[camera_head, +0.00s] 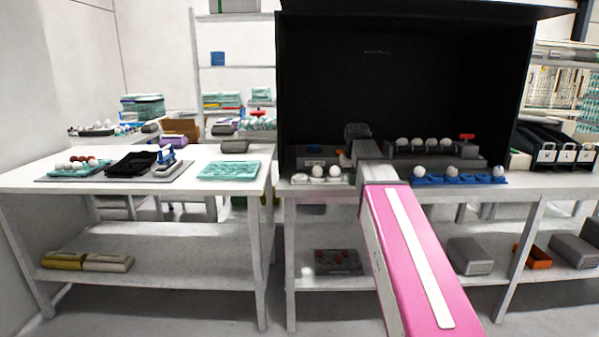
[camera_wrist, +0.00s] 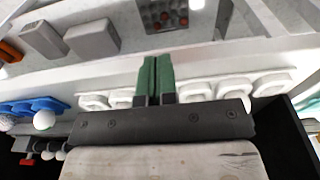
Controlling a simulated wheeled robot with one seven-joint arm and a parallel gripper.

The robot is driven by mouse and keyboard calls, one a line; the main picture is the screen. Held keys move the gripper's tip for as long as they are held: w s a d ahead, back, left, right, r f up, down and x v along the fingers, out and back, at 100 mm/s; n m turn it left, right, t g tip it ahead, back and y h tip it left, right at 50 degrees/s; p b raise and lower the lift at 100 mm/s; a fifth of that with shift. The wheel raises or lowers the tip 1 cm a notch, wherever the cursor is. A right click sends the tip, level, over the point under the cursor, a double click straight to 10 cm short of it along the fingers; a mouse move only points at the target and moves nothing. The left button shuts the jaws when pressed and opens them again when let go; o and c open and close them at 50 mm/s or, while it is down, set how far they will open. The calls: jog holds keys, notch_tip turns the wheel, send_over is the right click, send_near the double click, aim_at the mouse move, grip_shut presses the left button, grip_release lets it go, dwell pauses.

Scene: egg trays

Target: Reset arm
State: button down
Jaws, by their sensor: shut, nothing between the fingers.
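My gripper (camera_wrist: 156,80) shows in the wrist view as two green fingers pressed together with nothing between them. It is over or near a row of white cup-shaped pieces (camera_wrist: 232,88) along the table edge; I cannot tell the height between them. In the head view my pink arm reaches forward to the worktable in front of the black booth, and the fingers cannot be made out. A blue egg tray (camera_head: 460,181) with a few white eggs stands right of my arm. A grey tray (camera_head: 437,161) with several white eggs is behind it. More white eggs (camera_head: 318,171) sit left of my arm.
The black booth (camera_head: 400,70) walls in the worktable at the back and sides. A left table holds a teal tray (camera_head: 230,170) and a dark mat (camera_head: 60,179) with eggs and tools. Grey boxes (camera_head: 470,256) stand on the lower shelf. Floor shows between the tables.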

jog(key=s+f, duration=0.6)
jog(key=f, duration=0.5)
jog(key=s+f+g, duration=0.1)
jog(key=s+f, duration=0.6)
jog(key=f, duration=0.5)
jog(key=s+f, duration=0.6)
jog(key=f, duration=0.5)
jog(key=shift+s+f, duration=0.3)
jog(key=shift+s, duration=0.05)
